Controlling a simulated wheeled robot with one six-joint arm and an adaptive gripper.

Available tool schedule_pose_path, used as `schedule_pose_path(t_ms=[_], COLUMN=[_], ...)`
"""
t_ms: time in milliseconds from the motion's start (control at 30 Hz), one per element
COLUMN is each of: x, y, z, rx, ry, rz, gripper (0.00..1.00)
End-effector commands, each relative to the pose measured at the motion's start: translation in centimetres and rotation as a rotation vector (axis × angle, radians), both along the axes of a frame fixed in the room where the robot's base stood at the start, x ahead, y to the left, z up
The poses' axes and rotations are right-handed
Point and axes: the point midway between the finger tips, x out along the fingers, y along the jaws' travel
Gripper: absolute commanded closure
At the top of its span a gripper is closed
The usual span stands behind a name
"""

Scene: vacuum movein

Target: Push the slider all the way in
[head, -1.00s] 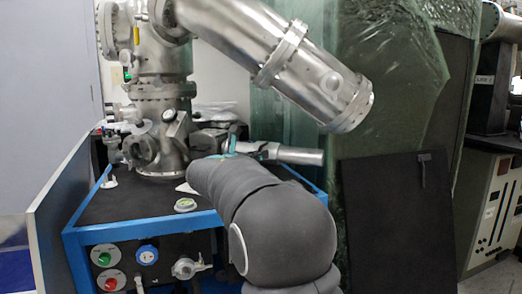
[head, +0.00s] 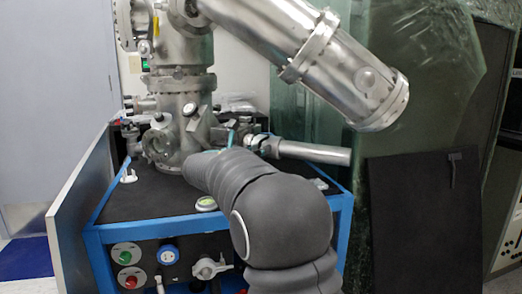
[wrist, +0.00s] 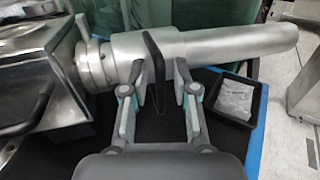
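The slider appears to be the silver metal tube (wrist: 235,42) lying across the wrist view, with a flat black handle (wrist: 155,62) around or on its near side. In the head view the tube (head: 315,152) sticks out to the right above the blue-framed bench. My gripper (wrist: 158,88) has one finger on each side of the black handle. The fingers stand apart, with gaps seeming to remain between them and the handle; contact cannot be told. In the head view my arm hides most of the gripper.
A metal chamber (head: 182,130) stands on the black bench top (head: 135,200), left of the tube. A large metal cylinder (head: 310,55) slants overhead. A black tray (wrist: 237,98) sits right of my gripper. A black panel (head: 425,215) stands right of the bench.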

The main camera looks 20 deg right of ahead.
Motion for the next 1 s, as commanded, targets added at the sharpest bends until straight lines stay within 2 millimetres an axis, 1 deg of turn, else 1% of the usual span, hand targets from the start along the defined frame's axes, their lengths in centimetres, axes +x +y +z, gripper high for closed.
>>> schedule_pose_path(t_ms=[300,433,567,800,1000], x=[-0.1,-0.5,-1.4,-3.5,-4.8], y=[0.1,0.9,2.7,7.1,9.6], z=[0.0,0.0,0.0,0.0,0.0], rx=[0.0,0.001,0.001,0.0,0.0], ry=[0.0,0.0,0.0,0.001,0.0], rz=[-0.001,0.0,0.0,0.002,0.001], gripper=[0.65,0.65,0.65,0.65,0.65])
